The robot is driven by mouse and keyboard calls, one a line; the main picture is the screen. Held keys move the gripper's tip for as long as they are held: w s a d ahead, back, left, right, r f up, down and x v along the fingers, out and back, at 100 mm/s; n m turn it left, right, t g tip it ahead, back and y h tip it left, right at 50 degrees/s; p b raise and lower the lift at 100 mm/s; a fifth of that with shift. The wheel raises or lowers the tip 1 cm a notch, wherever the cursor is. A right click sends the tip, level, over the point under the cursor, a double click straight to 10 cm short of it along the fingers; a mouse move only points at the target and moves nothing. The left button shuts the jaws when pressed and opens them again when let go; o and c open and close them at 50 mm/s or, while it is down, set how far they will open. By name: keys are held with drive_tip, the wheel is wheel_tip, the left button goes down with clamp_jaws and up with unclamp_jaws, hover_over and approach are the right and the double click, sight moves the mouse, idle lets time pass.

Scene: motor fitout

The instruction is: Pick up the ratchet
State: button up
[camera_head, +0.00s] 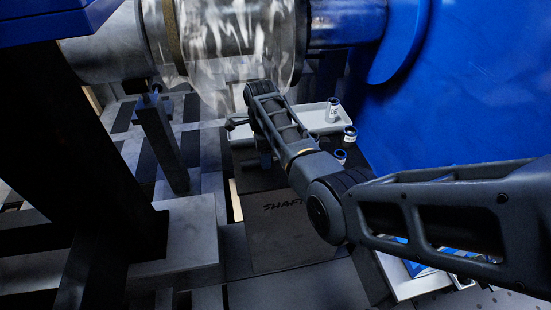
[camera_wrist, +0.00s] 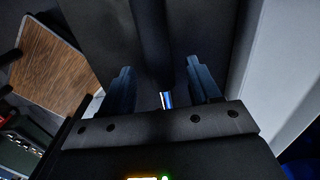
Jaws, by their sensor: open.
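In the wrist view my gripper (camera_wrist: 158,68) is open, with one finger on each side of a dark, long bar. The bar has a shiny silver and blue band (camera_wrist: 166,99) near the gripper's palm. It may be the ratchet's handle, but its ends are hidden, so I cannot tell for sure. The fingers stand apart from the bar, with a gap on both sides. In the head view my arm reaches down beside the pale tray (camera_head: 318,127), and its own links largely hide the gripper. I cannot make out the ratchet clearly there.
Several small cylindrical parts stand in and near the tray, one of them at its back (camera_head: 333,108). A dark mat (camera_head: 285,240) marked "SHAFT" lies in front. A large clear-cased motor (camera_head: 235,40) hangs close above my arm. A blue wall (camera_head: 460,90) bounds the right.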

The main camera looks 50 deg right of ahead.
drive_tip(key=shift+f, duration=0.95)
clamp_jaws()
drive_tip(key=shift+r, duration=0.1)
